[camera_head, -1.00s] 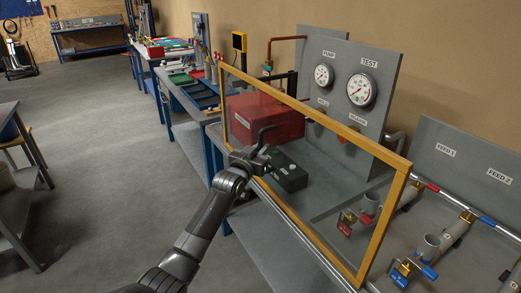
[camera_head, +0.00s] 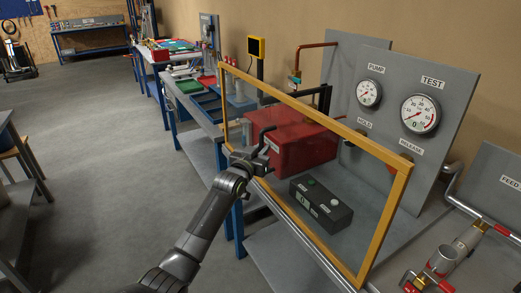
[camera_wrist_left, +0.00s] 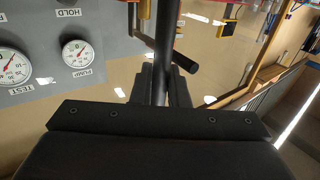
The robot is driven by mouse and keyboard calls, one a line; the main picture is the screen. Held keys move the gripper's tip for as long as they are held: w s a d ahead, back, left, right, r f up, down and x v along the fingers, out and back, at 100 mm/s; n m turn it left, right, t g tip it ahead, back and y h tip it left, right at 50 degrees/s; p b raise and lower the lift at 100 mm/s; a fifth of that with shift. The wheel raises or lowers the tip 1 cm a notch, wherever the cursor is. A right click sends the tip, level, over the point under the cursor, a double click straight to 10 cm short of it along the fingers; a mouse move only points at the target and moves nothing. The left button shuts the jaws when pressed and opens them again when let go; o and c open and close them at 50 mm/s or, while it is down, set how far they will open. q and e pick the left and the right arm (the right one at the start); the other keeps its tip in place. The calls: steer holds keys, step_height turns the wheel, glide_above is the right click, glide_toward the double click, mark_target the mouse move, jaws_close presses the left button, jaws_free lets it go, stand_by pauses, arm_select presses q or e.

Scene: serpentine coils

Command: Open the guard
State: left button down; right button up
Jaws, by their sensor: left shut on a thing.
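The guard is a clear panel in an orange-yellow frame (camera_head: 388,215) standing along the front of the bench. Its dark handle (camera_head: 265,137) is on the panel's left part. My left gripper (camera_head: 257,158) is shut on the handle. In the left wrist view the dark handle bar (camera_wrist_left: 166,45) runs up between the two fingers of my left gripper (camera_wrist_left: 164,85). Behind the panel are a red box (camera_head: 302,145) and a black box with a small display (camera_head: 321,205). My right gripper is not in view.
A grey gauge board (camera_head: 450,75) stands behind the guard, with PUMP and TEST dials. Pipes and a valve (camera_head: 445,260) lie right of the guard, uncovered. More benches (camera_head: 185,85) stand beyond. The floor (camera_head: 110,140) at left is open.

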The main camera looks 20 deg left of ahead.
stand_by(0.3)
arm_select(q)
steer(key=c, duration=1.5)
jaws_free()
steer(key=shift+s, duration=0.1)
steer(key=s+a+b, duration=0.1)
steer(key=s+b, duration=0.2)
steer(key=s, duration=1.4)
steer(key=shift+a, duration=0.15)
